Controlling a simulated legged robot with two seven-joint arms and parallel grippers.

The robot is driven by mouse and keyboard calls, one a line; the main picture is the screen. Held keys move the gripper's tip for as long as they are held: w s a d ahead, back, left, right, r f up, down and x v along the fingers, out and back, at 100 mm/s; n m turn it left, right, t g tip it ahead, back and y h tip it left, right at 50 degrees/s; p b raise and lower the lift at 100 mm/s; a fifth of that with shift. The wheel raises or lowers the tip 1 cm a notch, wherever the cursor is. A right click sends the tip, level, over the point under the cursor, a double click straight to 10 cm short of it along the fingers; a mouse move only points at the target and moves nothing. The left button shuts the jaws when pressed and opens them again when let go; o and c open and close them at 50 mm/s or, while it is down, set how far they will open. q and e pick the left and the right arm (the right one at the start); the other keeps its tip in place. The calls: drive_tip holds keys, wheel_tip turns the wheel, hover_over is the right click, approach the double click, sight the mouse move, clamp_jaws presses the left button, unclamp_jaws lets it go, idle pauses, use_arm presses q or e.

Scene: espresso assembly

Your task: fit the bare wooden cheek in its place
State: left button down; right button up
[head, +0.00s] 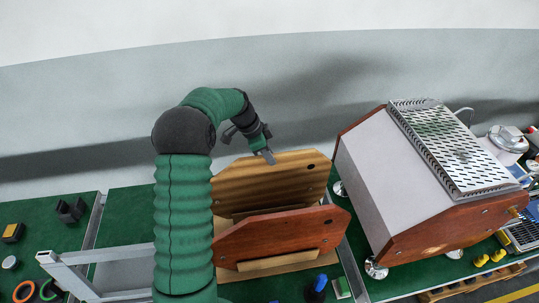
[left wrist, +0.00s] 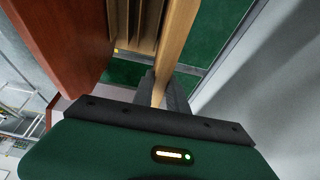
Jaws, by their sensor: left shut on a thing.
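The bare wooden cheek (head: 285,172) is a pale, grained panel with cut corners and a dark hole near its right end. It stands on edge at the back of a wooden rack (head: 270,264). My left gripper (head: 268,157) reaches down from above and is shut on its top edge. In the left wrist view the cheek (left wrist: 179,40) shows edge-on, running up from between the fingers (left wrist: 160,92). A red-brown cheek (head: 280,236) stands in front of it, hiding its lower part. My right gripper is not in view.
The espresso machine (head: 375,185) stands to the right, with a red-brown cheek (head: 440,235) on its near side and a perforated tray (head: 450,145) on top. Small parts lie on the green bench at the far left. A pale wall rises behind.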

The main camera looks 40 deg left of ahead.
use_arm(q)
drive_tip(key=shift+f+b, duration=1.2)
drive_tip(key=shift+f, duration=0.3)
drive_tip(key=shift+w, duration=0.1)
drive_tip(key=c, duration=1.6)
unclamp_jaws()
drive_tip(key=o, duration=0.4)
drive_tip(key=shift+s+d+r, duration=0.1)
drive_tip(key=shift+s+d, duration=0.05)
drive_tip(key=shift+s, duration=0.05)
drive_tip(key=shift+c, duration=0.2)
drive_tip(key=shift+o, duration=0.8)
drive_tip(key=shift+f, duration=0.25)
drive_tip(key=shift+o, duration=0.8)
drive_tip(key=shift+r, duration=0.2)
